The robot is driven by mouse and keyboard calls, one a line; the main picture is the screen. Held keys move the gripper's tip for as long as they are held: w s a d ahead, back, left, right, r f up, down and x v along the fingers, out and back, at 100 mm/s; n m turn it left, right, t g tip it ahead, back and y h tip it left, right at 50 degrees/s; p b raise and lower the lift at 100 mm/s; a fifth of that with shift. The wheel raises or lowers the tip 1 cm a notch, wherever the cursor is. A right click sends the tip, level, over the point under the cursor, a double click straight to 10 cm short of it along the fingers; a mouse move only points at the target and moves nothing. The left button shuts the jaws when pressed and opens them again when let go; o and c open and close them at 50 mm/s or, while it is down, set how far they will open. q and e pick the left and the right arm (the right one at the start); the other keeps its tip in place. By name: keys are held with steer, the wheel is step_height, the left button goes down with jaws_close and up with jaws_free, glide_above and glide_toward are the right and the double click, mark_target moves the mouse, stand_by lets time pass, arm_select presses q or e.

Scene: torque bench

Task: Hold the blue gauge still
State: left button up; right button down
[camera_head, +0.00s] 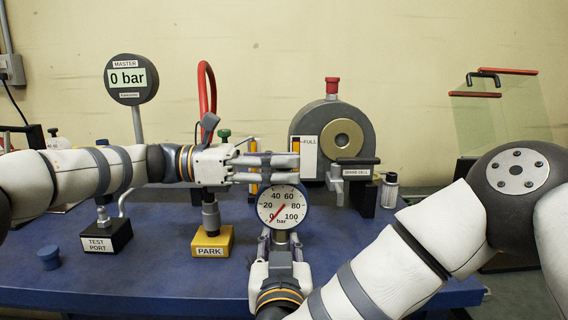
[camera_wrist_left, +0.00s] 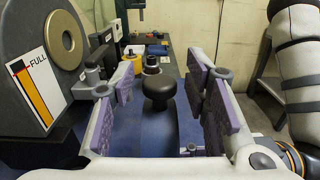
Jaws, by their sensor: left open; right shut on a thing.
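The blue-rimmed gauge (camera_head: 282,205) has a white face marked 0 to 100 bar, with its red needle near 0. It stands roughly upright in the front middle. My right gripper (camera_head: 280,241) is shut on it from below, around its stem. My left gripper (camera_head: 297,168) points right just above and behind the gauge face, its fingers apart. In the left wrist view its purple-padded fingers (camera_wrist_left: 170,95) are open, with a dark round knob (camera_wrist_left: 158,86) visible between them; I cannot tell its distance. The gauge cannot be made out in that view.
A master display (camera_head: 126,78) reads 0 bar at left. The blue bench (camera_head: 150,285) holds a black test port block (camera_head: 106,236) and a yellow park block (camera_head: 212,243). A grey drum-shaped device (camera_head: 310,118) stands behind the gauge. Bench front left is largely clear.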

arm_select(q)
steer(key=shift+d, duration=0.15)
jaws_close()
steer(key=shift+n+t, duration=0.3)
steer(key=shift+t, duration=0.4)
steer(key=n+t, duration=0.2)
steer(key=t, duration=0.1)
steer(key=shift+n+t, duration=0.3)
steer(key=shift+t, duration=0.1)
steer(key=shift+n+t+y, duration=1)
steer(key=shift+n+t, duration=0.2)
steer(key=shift+t, duration=0.7)
